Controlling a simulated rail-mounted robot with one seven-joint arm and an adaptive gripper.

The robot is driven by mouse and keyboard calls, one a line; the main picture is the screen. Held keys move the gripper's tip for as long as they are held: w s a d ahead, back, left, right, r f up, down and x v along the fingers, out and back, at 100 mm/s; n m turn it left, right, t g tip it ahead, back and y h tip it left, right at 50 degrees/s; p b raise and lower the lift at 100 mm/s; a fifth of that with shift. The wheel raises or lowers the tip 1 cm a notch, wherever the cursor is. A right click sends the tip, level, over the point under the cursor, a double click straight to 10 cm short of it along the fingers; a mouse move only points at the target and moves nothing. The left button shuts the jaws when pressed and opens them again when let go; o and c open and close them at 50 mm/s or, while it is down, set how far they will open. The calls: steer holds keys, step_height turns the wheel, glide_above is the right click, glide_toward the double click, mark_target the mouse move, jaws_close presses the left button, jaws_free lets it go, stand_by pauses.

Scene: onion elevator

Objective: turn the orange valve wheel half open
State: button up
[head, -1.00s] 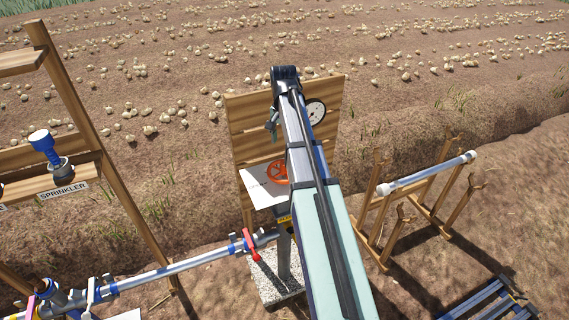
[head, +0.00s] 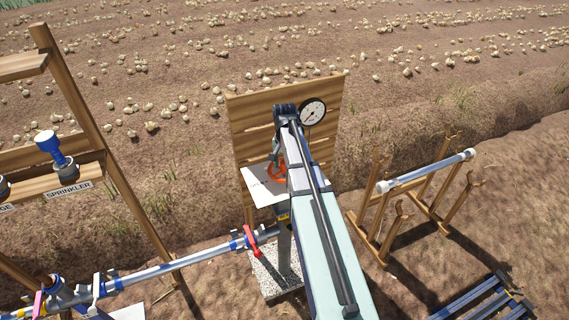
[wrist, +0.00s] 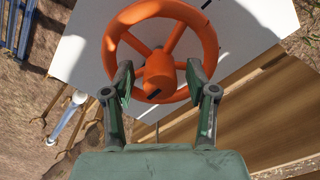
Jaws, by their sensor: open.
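The orange valve wheel (wrist: 160,60) shows large in the wrist view, with spokes and a round hub that has a dark slot. In the head view the wheel (head: 277,171) is partly hidden behind my arm, above a white plate (head: 258,187). My gripper (wrist: 162,78) is open. In the wrist view its two fingers stand on either side of the hub, overlapping the lower part of the rim. I cannot tell whether they touch the wheel. In the head view my gripper (head: 275,152) is small, just above the wheel.
A wooden board (head: 250,120) with a round gauge (head: 312,112) stands behind the wheel. A pipe with a red-handled valve (head: 251,241) runs left. A wooden stand holding a white pipe (head: 425,172) is at right. A shelf with a sprinkler (head: 56,156) is at left.

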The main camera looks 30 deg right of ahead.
jaws_close()
steer(key=shift+n, duration=0.4)
steer(key=n, duration=0.3)
steer(key=shift+b, duration=0.4)
steer(key=n, duration=0.5)
steer(key=shift+b, duration=0.3)
steer(key=n, duration=0.4)
steer(key=shift+a+n, duration=0.1)
steer(key=shift+n, duration=0.2)
steer(key=shift+n+b, duration=0.3)
steer(key=shift+n, duration=1.9)
